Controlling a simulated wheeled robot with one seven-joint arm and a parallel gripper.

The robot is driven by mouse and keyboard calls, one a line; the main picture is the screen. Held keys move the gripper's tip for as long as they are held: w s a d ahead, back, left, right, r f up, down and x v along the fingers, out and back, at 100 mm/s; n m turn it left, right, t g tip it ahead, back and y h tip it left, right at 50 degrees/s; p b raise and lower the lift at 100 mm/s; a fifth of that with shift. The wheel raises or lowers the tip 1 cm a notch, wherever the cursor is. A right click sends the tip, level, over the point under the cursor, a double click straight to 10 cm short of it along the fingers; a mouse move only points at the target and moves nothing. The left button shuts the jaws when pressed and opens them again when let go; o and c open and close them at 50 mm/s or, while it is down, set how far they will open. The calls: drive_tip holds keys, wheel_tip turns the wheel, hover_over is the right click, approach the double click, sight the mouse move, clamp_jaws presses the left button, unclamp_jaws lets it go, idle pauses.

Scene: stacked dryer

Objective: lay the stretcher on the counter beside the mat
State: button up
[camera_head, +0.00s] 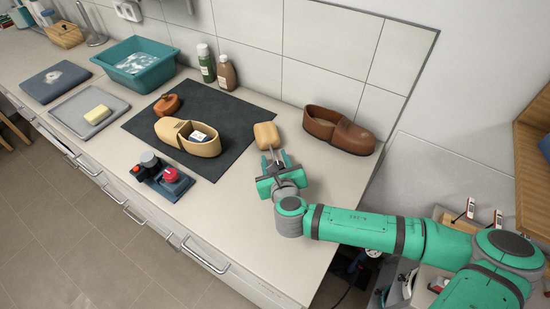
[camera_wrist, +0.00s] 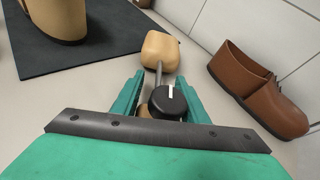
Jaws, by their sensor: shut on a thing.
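The stretcher has a pale wooden block (camera_head: 266,135), a thin metal rod and a black knob with a white mark (camera_wrist: 168,100). My gripper (camera_head: 273,166) is shut on its knob end, between the green fingers in the wrist view (camera_wrist: 160,82). The block points away from my gripper, close to the right edge of the dark mat (camera_head: 240,115). In the wrist view the block (camera_wrist: 160,50) overlaps the mat's edge. I cannot tell whether the stretcher touches the counter (camera_head: 230,205).
A tan shoe (camera_head: 180,137) with something white and blue inside and an orange-brown round object (camera_head: 167,104) are on the mat. A brown shoe (camera_head: 340,130) stands to the right. Two bottles (camera_head: 226,73) stand behind. A device with knobs (camera_head: 160,175) is at the front edge.

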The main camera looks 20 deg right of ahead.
drive_tip(key=shift+f, duration=0.2)
idle(0.4)
drive_tip(key=o, duration=1.5)
